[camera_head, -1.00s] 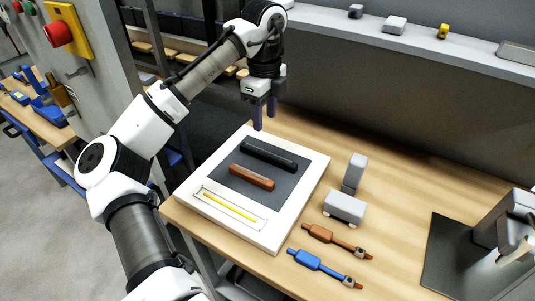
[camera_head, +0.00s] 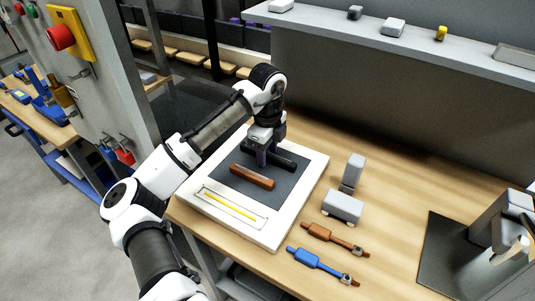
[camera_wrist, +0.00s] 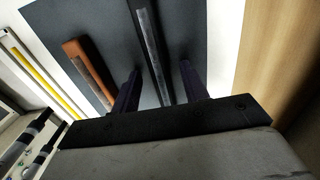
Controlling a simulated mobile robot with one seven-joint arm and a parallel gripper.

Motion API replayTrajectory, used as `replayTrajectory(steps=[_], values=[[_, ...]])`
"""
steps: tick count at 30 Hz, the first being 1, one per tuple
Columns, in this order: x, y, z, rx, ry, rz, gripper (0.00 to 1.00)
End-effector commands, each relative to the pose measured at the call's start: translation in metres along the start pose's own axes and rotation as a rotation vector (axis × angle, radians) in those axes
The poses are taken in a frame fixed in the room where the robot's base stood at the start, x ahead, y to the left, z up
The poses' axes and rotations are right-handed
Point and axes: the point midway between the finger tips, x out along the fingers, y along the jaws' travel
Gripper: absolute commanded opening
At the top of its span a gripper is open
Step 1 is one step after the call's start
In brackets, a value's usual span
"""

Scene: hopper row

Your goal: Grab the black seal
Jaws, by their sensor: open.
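The black seal (camera_head: 285,160) is a long dark bar lying on the dark grey panel of a white-framed board. In the head view my gripper (camera_head: 268,160) is over its left part and hides some of it. In the wrist view the black seal (camera_wrist: 152,50) runs lengthwise between my two dark purple fingers (camera_wrist: 163,92). The fingers stand apart on either side of it, with gaps visible. I cannot tell how far down the fingertips are.
A brown bar (camera_head: 252,177) lies beside the seal on the white-framed board (camera_head: 270,236). A yellow strip (camera_head: 230,205) is at the near side. Grey blocks (camera_head: 343,206) and orange (camera_head: 334,238) and blue (camera_head: 322,266) tools lie to the right on the wooden table.

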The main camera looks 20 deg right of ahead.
Motion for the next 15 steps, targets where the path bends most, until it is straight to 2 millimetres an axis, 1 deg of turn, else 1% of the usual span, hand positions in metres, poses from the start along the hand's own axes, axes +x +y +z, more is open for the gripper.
replayTrajectory(steps=[6, 7, 15], values=[[0.0016, -0.0002, -0.0001, 0.000, 0.000, -0.001, 0.45], [0.0016, -0.0002, -0.0001, 0.000, 0.000, -0.001, 0.43], [0.0013, -0.0002, -0.0001, 0.000, 0.000, -0.001, 0.08]])
